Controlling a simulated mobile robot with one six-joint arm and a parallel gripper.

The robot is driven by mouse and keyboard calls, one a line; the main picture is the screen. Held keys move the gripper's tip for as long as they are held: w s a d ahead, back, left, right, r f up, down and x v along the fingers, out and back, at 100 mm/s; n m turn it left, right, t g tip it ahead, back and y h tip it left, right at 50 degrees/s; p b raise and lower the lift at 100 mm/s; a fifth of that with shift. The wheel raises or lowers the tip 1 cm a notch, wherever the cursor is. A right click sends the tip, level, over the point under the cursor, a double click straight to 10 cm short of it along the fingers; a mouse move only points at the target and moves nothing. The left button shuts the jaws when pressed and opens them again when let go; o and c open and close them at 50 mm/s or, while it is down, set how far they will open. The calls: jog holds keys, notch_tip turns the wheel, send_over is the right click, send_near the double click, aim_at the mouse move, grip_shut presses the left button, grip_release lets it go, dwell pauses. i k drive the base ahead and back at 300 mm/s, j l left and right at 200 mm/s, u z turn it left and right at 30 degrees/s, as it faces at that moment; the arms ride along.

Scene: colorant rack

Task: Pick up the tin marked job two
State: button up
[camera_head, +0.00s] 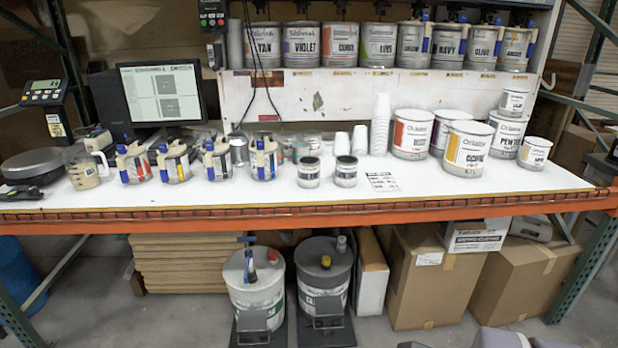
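Two small tins with dark lids stand side by side, a little apart, near the middle of the white bench: a left tin (309,174) and a right tin (346,173). Both are upright with pale labels. The print is too small to read, so I cannot tell which one, if either, is marked job two. My gripper is not in view.
Several blue-handled jugs (264,162) stand to the left on the bench (250,195). A printed sheet (383,182) lies right of the small tins. Paper cups (381,125) and larger tins (467,150) stand farther right. Bench in front of the small tins is clear.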

aim_at(346, 165)
jog(key=i+l, duration=0.75)
jog(key=l, duration=0.25)
jog(key=j+z, duration=0.1)
jog(key=j, duration=1.45)
jog(key=j+z, duration=0.15)
jog(key=j, duration=0.65)
jog(key=j+z, duration=0.1)
jog(key=j, duration=0.65)
jog(key=k+j, duration=0.1)
jog(key=j, duration=0.7)
jog(key=j+z, duration=0.15)
jog(key=j, duration=0.6)
jog(key=k, duration=0.05)
